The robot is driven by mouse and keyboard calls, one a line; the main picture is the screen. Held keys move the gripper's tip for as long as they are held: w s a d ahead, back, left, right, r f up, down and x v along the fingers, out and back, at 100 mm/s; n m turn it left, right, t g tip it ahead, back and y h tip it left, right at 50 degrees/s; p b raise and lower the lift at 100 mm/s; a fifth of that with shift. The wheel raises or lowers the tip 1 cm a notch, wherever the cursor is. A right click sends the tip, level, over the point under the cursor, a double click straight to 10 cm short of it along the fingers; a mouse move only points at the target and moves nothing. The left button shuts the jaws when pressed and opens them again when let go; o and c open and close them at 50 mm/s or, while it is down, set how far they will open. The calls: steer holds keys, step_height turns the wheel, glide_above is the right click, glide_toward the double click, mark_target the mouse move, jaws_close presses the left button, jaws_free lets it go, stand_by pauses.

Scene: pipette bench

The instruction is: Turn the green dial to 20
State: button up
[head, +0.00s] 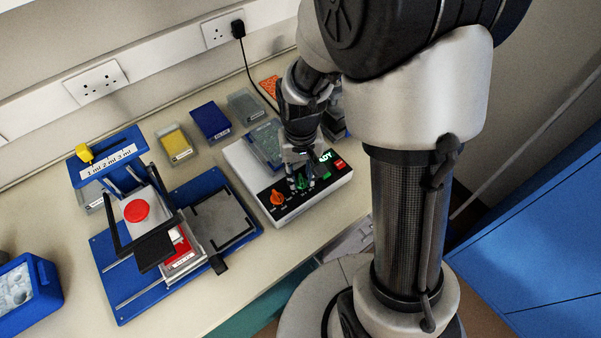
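The green dial (301,183) is on the black front panel of a white bench device (318,196), to the right of an orange dial (278,198). My gripper (301,181) points down at the panel, with its fingertips around or just above the green dial, one on each side. The fingers partly hide the dial, so its pointer and the number markings cannot be read. I cannot tell whether the fingers touch the dial.
A red button (340,163) is close to the right of the gripper. A blue rig (125,292) with a red knob (136,211) stands left. Yellow (174,145), blue (210,122) and grey (245,105) boxes stand behind. A black cable (252,75) hangs from the wall socket.

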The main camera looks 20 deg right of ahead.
steer(key=shift+c, duration=0.3)
jaws_close()
stand_by(0.5)
steer(key=n+p, duration=0.1)
steer(key=n, duration=0.4)
steer(key=shift+n+p, duration=0.4)
steer(key=shift+n, duration=2)
steer(key=shift+a, duration=0.1)
